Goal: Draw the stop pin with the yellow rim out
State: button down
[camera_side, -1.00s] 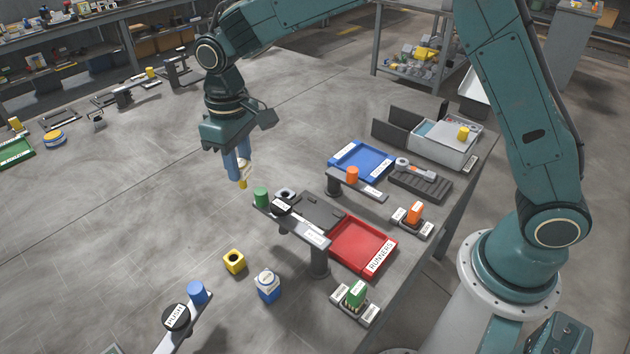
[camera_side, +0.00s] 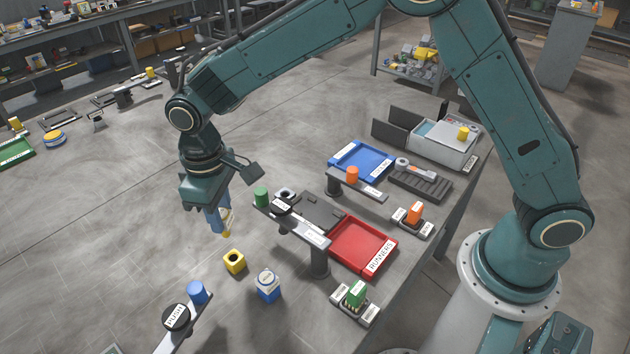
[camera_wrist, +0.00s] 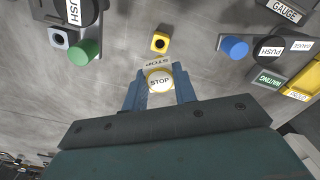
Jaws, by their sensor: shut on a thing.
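My gripper (camera_side: 221,222) is shut on the stop pin (camera_wrist: 159,79), a white piece with a yellow rim and the word STOP on its top. In the side view the pin's yellow lower end (camera_side: 227,233) shows below my blue fingers, clear of any block. A yellow block (camera_side: 234,262) with an open dark hole stands on the floor-grey surface near it; it also shows just ahead of my fingers in the wrist view (camera_wrist: 160,43). A blue block (camera_side: 268,291) with a white top piece stands to the right of the yellow block.
A bracket with a green cylinder (camera_side: 261,197) and black PUSH knob stands to the right. Another with a blue cylinder (camera_side: 197,292) and PUSH knob (camera_side: 176,317) stands at the front. A red RUNNERS tray (camera_side: 363,246) and blue tray (camera_side: 362,159) lie further right. Left is open.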

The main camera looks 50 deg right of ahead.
aim_at(227, 236)
jog(key=shift+f, duration=0.1)
jog(key=shift+f, duration=2.75)
jog(key=shift+f, duration=2.05)
dwell(0.3)
jog(key=c, duration=1)
grip_release()
jog(key=shift+c, duration=0.2)
jog(key=shift+r, duration=0.1)
notch_tip(227, 236, up, 14)
jog(key=shift+f, duration=0.2)
